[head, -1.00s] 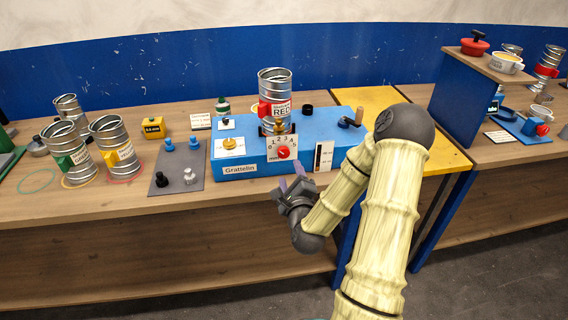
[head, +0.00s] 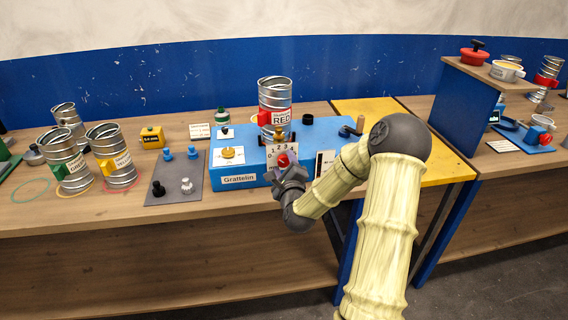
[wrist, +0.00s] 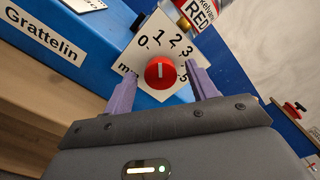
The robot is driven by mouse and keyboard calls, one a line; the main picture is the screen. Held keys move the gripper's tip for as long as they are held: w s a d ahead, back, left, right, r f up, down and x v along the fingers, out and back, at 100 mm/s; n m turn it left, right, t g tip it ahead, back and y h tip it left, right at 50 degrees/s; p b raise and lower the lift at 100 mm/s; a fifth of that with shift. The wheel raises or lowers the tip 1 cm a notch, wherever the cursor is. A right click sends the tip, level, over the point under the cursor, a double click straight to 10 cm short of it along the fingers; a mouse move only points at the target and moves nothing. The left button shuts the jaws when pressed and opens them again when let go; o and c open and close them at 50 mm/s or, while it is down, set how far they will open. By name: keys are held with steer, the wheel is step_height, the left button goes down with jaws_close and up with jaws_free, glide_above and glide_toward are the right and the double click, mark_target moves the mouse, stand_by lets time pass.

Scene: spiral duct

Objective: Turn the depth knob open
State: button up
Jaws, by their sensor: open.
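The depth knob is a red round knob (wrist: 160,72) with a pale pointer line, on a white dial plate (wrist: 165,40) marked with numbers. The dial is on the front of the blue Grattelin machine (head: 228,168); the knob also shows in the head view (head: 284,158). My gripper (wrist: 162,88) is open, its two purple fingers to the left and right of the knob in the wrist view. I cannot tell whether either finger touches it. In the head view my gripper (head: 288,172) stands in front of the dial and hides its lower part.
A metal can labelled RED (head: 275,95) stands on the machine above the dial. A black-and-white label plate (head: 324,163) is right of the dial. A grey mat (head: 178,180) with several small knobs lies left of the machine.

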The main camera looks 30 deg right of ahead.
steer(key=shift+w, duration=0.35)
steer(key=c, duration=1)
